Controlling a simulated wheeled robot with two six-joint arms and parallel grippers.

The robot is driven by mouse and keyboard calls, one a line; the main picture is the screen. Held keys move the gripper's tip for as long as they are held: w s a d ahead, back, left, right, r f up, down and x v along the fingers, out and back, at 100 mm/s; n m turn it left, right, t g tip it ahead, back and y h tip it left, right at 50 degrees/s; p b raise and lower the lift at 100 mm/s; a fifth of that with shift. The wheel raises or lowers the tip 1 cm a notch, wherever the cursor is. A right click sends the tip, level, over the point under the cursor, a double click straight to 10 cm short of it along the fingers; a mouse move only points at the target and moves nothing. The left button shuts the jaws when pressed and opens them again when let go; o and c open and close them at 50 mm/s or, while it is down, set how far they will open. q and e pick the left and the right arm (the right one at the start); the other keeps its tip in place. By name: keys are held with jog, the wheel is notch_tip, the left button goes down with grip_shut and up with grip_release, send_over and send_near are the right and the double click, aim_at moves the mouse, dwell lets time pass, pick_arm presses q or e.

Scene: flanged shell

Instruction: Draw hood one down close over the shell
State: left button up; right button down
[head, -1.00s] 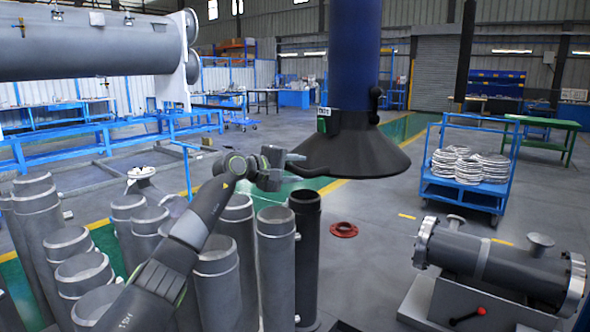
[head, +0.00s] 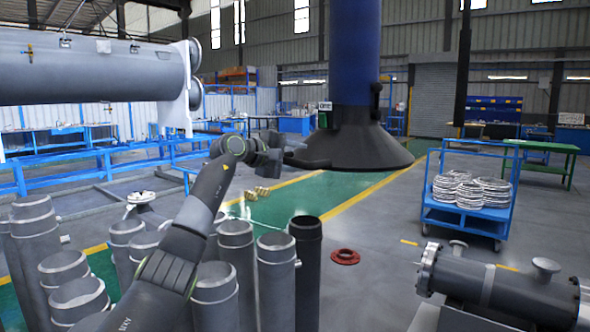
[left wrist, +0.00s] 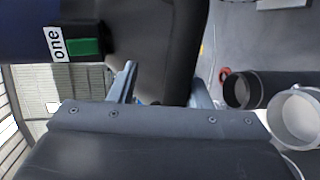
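Hood one (head: 355,148) is a dark flared hood at the lower end of a thick blue duct, hanging in mid-air at the upper middle of the head view. My left gripper (head: 306,157) is at the hood's left lower edge. In the left wrist view its fingers stand apart with dark hood material between them; the exact contact is hidden. The shell (head: 500,285) is a grey flanged cylinder lying at the lower right, below and right of the hood, not under it. My right gripper is out of view.
Several upright grey pipes (head: 235,250) and a dark pipe (head: 305,250) stand below my left arm. A red flange (head: 345,257) lies on the floor. A blue cart (head: 465,215) with metal rings stands at right. Open floor lies between the hood and the shell.

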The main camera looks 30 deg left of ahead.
pick_arm(q)
jog(key=shift+r, duration=0.15)
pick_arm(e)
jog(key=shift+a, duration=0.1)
pick_arm(q)
jog(key=shift+s+a+b, duration=0.15)
jog(key=shift+s+b, duration=0.15)
jog(key=shift+s, duration=0.15)
jog(key=b+v, duration=0.7)
jog(key=v, duration=1.2)
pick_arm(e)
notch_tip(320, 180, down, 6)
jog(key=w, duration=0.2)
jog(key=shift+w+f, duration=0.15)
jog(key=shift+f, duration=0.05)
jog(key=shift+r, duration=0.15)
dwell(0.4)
pick_arm(q)
jog(key=shift+s+a, duration=0.1)
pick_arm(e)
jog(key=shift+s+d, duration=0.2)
